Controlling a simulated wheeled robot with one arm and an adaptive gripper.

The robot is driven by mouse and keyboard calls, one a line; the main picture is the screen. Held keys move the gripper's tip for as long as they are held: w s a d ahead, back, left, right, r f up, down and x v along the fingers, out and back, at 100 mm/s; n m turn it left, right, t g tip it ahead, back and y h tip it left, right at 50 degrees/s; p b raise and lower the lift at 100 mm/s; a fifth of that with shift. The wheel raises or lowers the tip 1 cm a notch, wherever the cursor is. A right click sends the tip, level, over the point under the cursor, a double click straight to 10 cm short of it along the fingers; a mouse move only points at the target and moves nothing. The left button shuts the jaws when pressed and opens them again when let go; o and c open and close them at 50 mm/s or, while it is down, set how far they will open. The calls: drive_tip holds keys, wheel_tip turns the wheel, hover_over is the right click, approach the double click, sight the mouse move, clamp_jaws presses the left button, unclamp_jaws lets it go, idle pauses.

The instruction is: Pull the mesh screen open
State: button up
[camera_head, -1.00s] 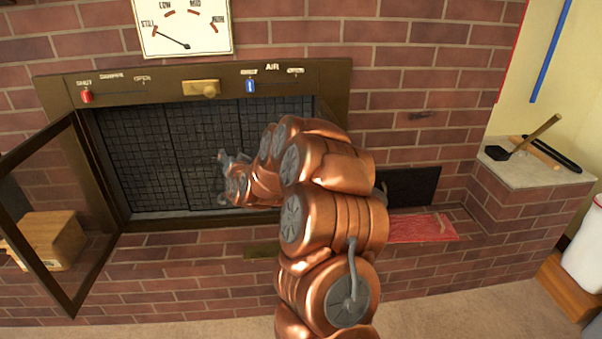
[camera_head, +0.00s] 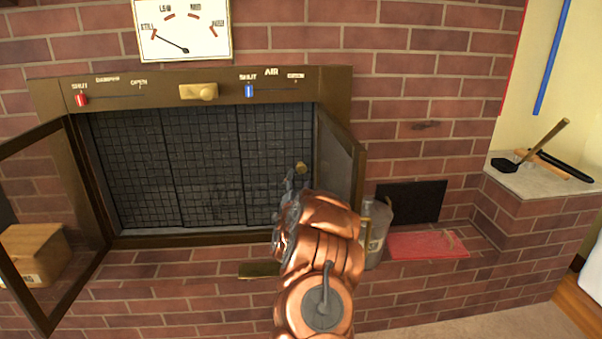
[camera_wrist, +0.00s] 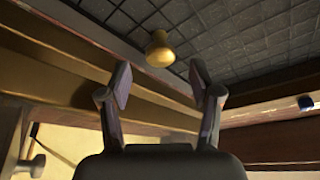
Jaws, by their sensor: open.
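The black mesh screen (camera_head: 185,165) hangs across the fireplace opening in the head view, its panels spread over the whole width. A small brass knob (camera_head: 301,167) sits at its right side. In the wrist view the knob (camera_wrist: 159,50) is ahead of and between my open fingers, and the mesh (camera_wrist: 250,40) is behind it. My gripper (camera_wrist: 160,85) is open and empty, with the knob just beyond the fingertips. In the head view my gripper (camera_head: 290,188) is partly hidden by my arm, just below and left of the knob.
Glass doors stand swung out at left (camera_head: 50,225) and right (camera_head: 340,165). A metal canister (camera_head: 377,235) and a red mat (camera_head: 428,246) are right of my arm. A wooden box (camera_head: 32,252) is at left. A brass handle (camera_head: 198,91) is above the opening.

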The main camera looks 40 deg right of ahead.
sight(301, 171)
drive_tip(key=b+x, duration=0.1)
drive_tip(key=x, duration=0.3)
drive_tip(key=shift+f, duration=0.1)
drive_tip(key=shift+x, duration=0.8)
clamp_jaws()
